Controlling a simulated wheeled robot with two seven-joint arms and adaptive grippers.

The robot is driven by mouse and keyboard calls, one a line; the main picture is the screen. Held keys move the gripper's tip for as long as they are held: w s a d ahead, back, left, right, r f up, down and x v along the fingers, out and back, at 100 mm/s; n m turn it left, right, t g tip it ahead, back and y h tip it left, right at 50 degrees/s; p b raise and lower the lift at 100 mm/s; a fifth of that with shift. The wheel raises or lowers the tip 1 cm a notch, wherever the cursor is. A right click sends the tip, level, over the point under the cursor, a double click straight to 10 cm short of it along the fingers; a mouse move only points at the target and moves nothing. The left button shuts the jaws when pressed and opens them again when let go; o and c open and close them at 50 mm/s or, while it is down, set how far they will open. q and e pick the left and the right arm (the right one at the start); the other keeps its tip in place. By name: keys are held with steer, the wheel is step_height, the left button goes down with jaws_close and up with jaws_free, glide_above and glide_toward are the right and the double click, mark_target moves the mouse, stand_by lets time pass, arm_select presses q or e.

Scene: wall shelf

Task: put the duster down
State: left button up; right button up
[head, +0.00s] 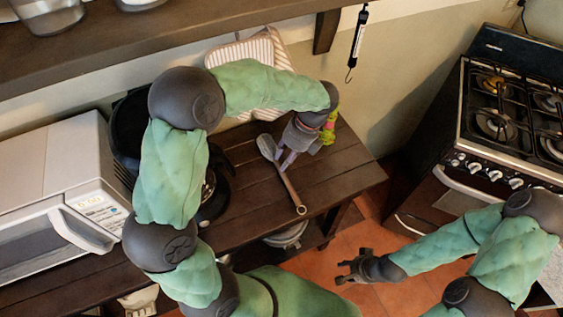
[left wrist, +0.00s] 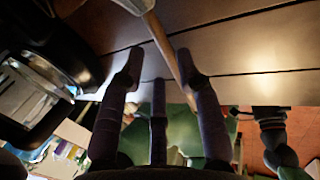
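A long-handled tool (head: 292,192), which I take to be the duster, lies on the dark wooden table. It has a grey oval head, a thin brown handle and a ring at the end. My left gripper (head: 286,161) is low over the tabletop at the handle. In the left wrist view its fingers (left wrist: 158,72) are spread apart, with the handle (left wrist: 168,50) slanting between them, close to the right-hand finger. I cannot tell if they touch. My right gripper (head: 344,271) is open and empty, in front of the table.
A black appliance (head: 130,125) and a white microwave (head: 65,185) stand left of the tool. A pink-green item (head: 328,134) shows by my left wrist. A wall shelf (head: 150,45) overhangs the back. The table's right end (head: 350,178) is clear. A stove (head: 500,110) stands right.

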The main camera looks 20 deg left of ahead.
arm_select(q)
steer(key=p+v, duration=0.2)
steer(key=v, duration=0.5)
steer(key=shift+r, duration=0.35)
steer(key=shift+w+d, duration=0.1)
steer(key=shift+d, duration=0.05)
